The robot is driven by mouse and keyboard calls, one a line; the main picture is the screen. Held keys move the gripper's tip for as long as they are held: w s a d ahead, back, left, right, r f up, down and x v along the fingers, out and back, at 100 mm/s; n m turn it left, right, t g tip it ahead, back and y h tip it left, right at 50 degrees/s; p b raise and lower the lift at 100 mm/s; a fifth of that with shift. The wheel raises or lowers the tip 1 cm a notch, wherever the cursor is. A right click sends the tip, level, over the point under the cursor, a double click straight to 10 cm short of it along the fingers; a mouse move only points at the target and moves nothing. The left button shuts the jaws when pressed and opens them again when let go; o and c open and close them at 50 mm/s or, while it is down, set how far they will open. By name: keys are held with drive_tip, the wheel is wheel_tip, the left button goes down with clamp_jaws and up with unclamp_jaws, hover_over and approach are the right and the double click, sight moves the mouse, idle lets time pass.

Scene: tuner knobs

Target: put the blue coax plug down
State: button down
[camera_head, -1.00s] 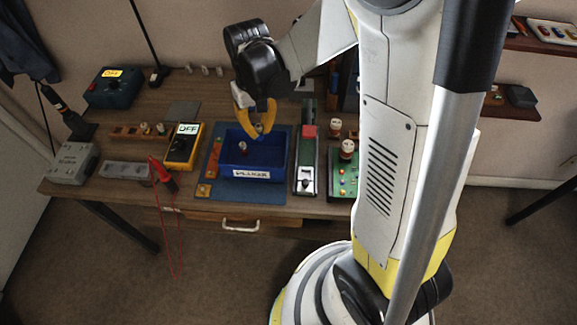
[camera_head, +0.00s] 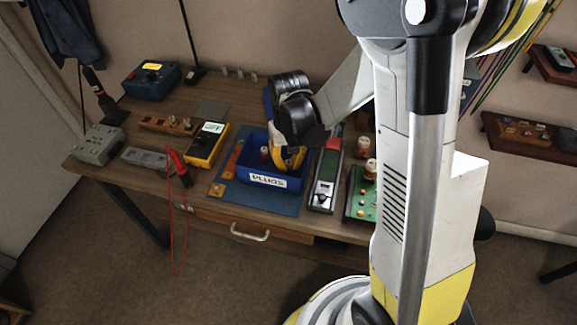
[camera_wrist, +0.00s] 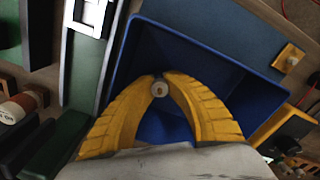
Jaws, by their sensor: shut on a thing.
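My gripper (camera_head: 288,163) is down at the right part of the blue bin labelled PLUGS (camera_head: 268,181). In the wrist view its yellow fingers (camera_wrist: 160,85) are shut on a small plug, taken as the blue coax plug (camera_wrist: 159,90). The plug is over the inside of the blue bin (camera_wrist: 225,68). I cannot tell whether it touches the floor. Another small plug (camera_head: 264,152) stands in the bin, left of my fingers.
The bin sits on a blue mat (camera_head: 228,194). A yellow meter (camera_head: 205,146) stands to its left, with a red probe (camera_head: 179,163) beyond. A green-and-silver device (camera_head: 326,180) stands close on the right, then a green board with knobs (camera_head: 362,190).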

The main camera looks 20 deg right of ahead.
sight(289, 160)
drive_tip(key=shift+r, duration=0.1)
drive_tip(key=shift+f, duration=0.2)
drive_tip(key=c, duration=1.5)
unclamp_jaws()
drive_tip(key=shift+r, duration=0.1)
wheel_tip(289, 160, up, 12)
drive_tip(key=p, duration=0.5)
drive_tip(key=shift+s+a+r+t, duration=0.15)
drive_tip(key=shift+s+r+t, duration=1.05)
drive_tip(key=shift+s+r, duration=0.8)
drive_tip(key=shift+s+a+r+t, duration=0.2)
drive_tip(key=shift+s+r+t, duration=1)
drive_tip(key=shift+s+r, duration=0.85)
drive_tip(key=shift+s+a+r+t, duration=0.15)
drive_tip(key=shift+s+r+t, duration=1.05)
drive_tip(key=shift+s+r, duration=0.8)
